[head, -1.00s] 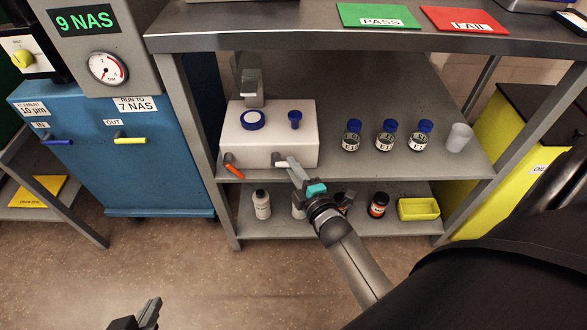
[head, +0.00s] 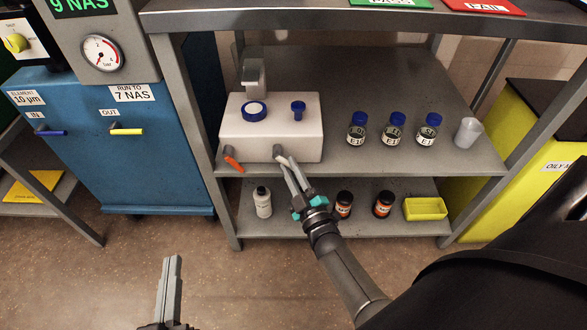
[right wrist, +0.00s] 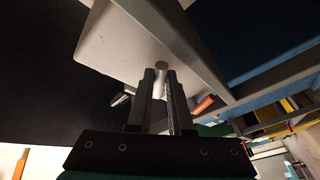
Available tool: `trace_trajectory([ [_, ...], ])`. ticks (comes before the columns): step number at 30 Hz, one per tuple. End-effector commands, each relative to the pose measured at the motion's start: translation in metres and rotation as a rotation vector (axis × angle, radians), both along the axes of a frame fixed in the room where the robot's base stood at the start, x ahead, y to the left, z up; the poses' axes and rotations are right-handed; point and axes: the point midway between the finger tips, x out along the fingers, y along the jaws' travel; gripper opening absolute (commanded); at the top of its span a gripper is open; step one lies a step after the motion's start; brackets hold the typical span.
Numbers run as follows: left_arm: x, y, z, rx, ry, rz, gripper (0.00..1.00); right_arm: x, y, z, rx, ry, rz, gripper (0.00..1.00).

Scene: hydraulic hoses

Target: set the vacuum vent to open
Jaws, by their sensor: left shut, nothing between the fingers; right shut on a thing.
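The white box (head: 262,128) with two blue-topped fittings stands on the rack's middle shelf. An orange lever (head: 233,160) sits at its lower front left. A second lever with a pale handle (head: 280,156) sits at the lower front right. No label shows which is the vacuum vent. My right gripper (head: 288,164) is shut on the pale lever, whose handle is mostly hidden between the fingers. The right wrist view shows the fingers (right wrist: 160,78) just under the box, with the orange lever (right wrist: 205,104) beside them. My left gripper (head: 173,262) is shut and empty above the floor.
Three blue-capped sample bottles (head: 393,128) and a cup (head: 468,132) stand right of the box. Below are a white bottle (head: 262,202), brown bottles and a yellow tray (head: 425,208). The blue filter unit (head: 150,165) is at left. Floor in front is clear.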

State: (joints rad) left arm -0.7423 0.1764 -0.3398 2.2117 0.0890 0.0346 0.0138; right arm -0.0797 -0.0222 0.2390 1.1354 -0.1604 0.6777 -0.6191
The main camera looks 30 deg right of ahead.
Motion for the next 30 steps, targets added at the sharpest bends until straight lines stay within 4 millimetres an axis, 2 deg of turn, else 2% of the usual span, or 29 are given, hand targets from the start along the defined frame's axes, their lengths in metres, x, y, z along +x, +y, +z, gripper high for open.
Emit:
trace_trajectory([
  [12,-0.0013,-0.0006,0.0017,-0.012,-0.017,0.002,0.00,0.0040,0.0062,-0.0070,0.188,-0.112,-0.001,0.00],
  [30,-0.0011,-0.0005,0.0017,-0.013,-0.019,0.002,0.00,0.0045,0.0076,-0.0080,0.222,-0.132,0.000,0.00],
])
